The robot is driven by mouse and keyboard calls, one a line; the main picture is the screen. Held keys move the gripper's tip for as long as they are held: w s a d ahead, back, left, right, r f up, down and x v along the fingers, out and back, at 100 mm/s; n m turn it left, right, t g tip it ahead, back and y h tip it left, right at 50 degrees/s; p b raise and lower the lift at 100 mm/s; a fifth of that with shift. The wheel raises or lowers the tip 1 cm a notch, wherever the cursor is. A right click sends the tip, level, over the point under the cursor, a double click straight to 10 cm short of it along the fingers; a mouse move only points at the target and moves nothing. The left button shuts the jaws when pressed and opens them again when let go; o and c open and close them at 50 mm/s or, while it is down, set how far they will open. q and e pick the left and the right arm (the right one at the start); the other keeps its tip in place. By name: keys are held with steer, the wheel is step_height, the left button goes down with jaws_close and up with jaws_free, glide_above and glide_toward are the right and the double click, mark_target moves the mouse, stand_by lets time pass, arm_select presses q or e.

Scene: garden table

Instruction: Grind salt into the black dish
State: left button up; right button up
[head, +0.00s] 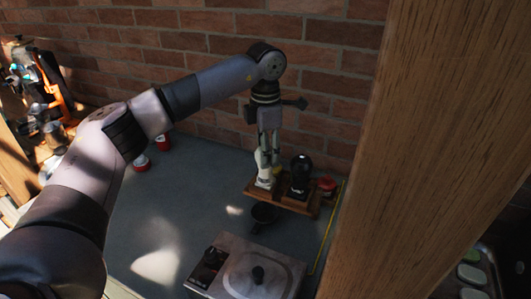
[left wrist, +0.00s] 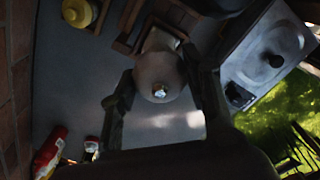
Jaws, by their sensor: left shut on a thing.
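A white mill (head: 264,172), taken to be the salt grinder, stands upright at the left end of a small wooden tray (head: 311,208). My left gripper (head: 268,150) comes down from above and is shut on its upper part. In the left wrist view the mill's pale round top (left wrist: 157,72) with a silver knob lies between the two fingers (left wrist: 160,98). The black dish (head: 263,215) sits on the table in front of the tray, with a handle toward the viewer. My right gripper is not in view.
A black mill (head: 300,174) stands close right of the white one, with a red-topped item (head: 327,184) beyond. A metal stove (head: 245,270) is in front. Red containers (head: 140,163) stand left near the brick wall. A wooden post (head: 405,150) blocks the right. The grey table's middle is clear.

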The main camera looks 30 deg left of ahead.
arm_select(q)
steer(key=shift+n, duration=0.7)
stand_by(0.7)
steer(key=o, duration=1.2)
step_height(320, 180, up, 12)
